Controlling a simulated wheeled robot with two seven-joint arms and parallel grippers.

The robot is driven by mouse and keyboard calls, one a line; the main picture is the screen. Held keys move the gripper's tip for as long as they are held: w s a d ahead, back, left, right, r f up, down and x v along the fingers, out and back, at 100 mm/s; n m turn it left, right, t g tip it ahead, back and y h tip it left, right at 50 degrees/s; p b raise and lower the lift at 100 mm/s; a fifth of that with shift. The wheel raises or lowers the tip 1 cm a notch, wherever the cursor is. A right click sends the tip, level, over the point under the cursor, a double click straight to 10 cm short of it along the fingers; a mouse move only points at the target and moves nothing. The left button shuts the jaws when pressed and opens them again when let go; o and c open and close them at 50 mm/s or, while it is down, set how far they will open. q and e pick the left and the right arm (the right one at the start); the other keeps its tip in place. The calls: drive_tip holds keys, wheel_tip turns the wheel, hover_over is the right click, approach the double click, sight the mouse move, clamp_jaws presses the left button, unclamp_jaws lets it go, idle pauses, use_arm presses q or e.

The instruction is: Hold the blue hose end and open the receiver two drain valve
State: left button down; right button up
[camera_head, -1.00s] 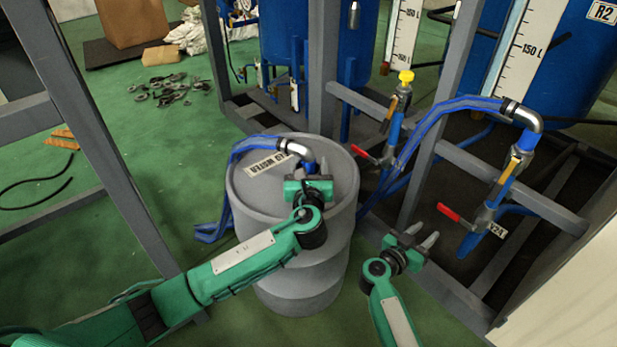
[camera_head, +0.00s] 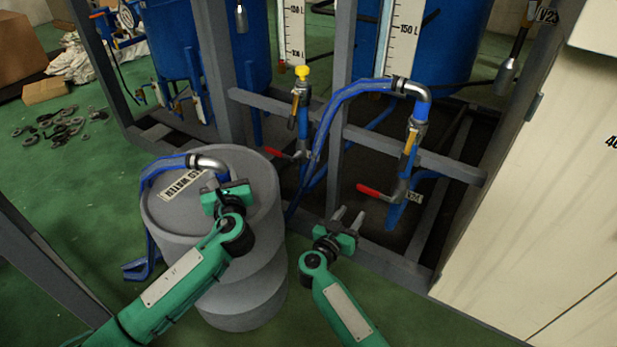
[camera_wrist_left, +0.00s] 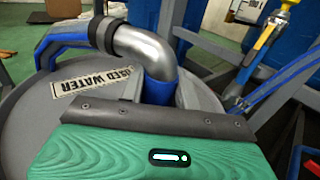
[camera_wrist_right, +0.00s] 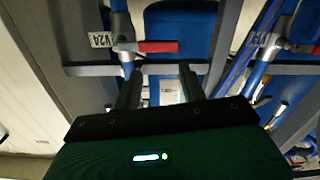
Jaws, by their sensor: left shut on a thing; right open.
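The blue hose end (camera_wrist_left: 160,88), with its bent metal elbow (camera_head: 208,163), is at the grey drum's lid. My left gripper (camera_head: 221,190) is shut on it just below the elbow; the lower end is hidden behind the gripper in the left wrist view. The valve tagged V24 (camera_head: 406,185) is on the blue pipe at right, with a red lever (camera_head: 375,191) pointing left. The lever also shows in the right wrist view (camera_wrist_right: 158,46). My right gripper (camera_head: 348,214) is open and empty, below and left of the lever, apart from it.
The grey drum (camera_head: 250,255) carries a used-water label. Another red-lever valve (camera_head: 278,153) is further left on the grey frame (camera_head: 395,147). A pale cabinet (camera_head: 530,200) bounds the right side.

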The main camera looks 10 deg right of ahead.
sight(368, 192)
drive_tip(key=s+d+n+t+y, duration=0.15)
drive_tip(key=d+n+y, duration=0.4)
drive_tip(key=n, duration=0.75)
drive_tip(key=s+d+n+t+y, duration=0.1)
drive_tip(key=d+n+t+y, duration=0.2)
drive_tip(key=n+y, duration=0.7)
drive_tip(key=w, duration=0.4)
drive_tip(key=w+n+h, duration=0.1)
drive_tip(key=w, duration=0.3)
drive_tip(key=w+a+n+h, duration=0.1)
drive_tip(key=w, duration=0.3)
drive_tip(key=shift+g, duration=0.25)
drive_tip(key=shift+s, duration=0.1)
clamp_jaws()
